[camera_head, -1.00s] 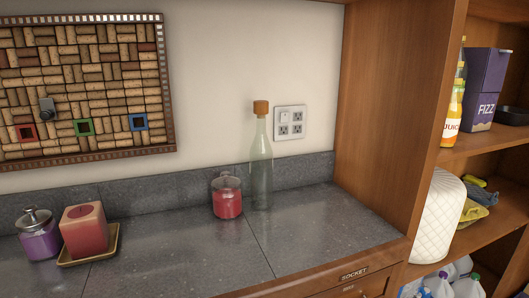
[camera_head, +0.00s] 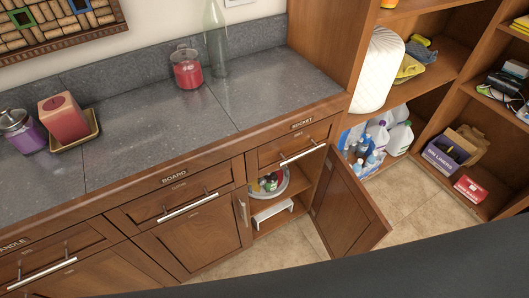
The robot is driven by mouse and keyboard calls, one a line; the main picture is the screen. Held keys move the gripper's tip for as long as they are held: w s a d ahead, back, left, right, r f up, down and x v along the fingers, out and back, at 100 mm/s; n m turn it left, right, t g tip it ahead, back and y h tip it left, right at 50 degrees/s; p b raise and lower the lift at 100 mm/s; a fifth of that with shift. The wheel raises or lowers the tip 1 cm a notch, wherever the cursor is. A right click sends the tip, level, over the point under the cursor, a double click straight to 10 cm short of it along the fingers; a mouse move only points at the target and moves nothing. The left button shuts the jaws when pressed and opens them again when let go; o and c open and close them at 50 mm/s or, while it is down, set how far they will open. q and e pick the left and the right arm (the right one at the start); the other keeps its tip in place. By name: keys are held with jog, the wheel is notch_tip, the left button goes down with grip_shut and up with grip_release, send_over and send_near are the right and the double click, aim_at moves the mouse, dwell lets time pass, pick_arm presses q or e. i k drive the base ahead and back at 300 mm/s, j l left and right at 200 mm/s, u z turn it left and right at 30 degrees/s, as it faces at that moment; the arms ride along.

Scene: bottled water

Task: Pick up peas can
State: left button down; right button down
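I cannot make out a peas can for certain in the head view. Small coloured items (camera_head: 268,182), some green and red, sit in a pale round container (camera_head: 282,188) inside the open lower cabinet. They are too small to identify. The cabinet door (camera_head: 346,212) stands open to the right, and the cabinet's interior is partly hidden under the counter. Neither of my grippers is in view.
A grey counter (camera_head: 150,125) holds a red jar (camera_head: 187,69), a glass bottle (camera_head: 216,45), a red candle (camera_head: 64,118) and a purple jar (camera_head: 20,130). Shelves at right hold white jugs (camera_head: 399,137) and boxes (camera_head: 448,152). Tiled floor (camera_head: 410,205) is clear beside the open door.

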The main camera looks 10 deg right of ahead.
aim_at(270, 185)
jog(key=l+u, duration=0.1)
jog(key=l, duration=0.45)
jog(key=l+u, duration=0.1)
jog(key=l, duration=0.45)
jog(key=l+u, duration=0.1)
jog(key=l, duration=0.45)
jog(key=l+u, duration=0.1)
jog(key=l, duration=0.45)
jog(key=k+l+u, duration=0.1)
jog(key=l, duration=0.45)
jog(key=k+l+u, duration=0.1)
jog(key=l, duration=0.45)
jog(key=k+l+u, duration=0.1)
jog(key=l, duration=0.45)
jog(key=k+l+u, duration=0.15)
jog(key=l, duration=0.35)
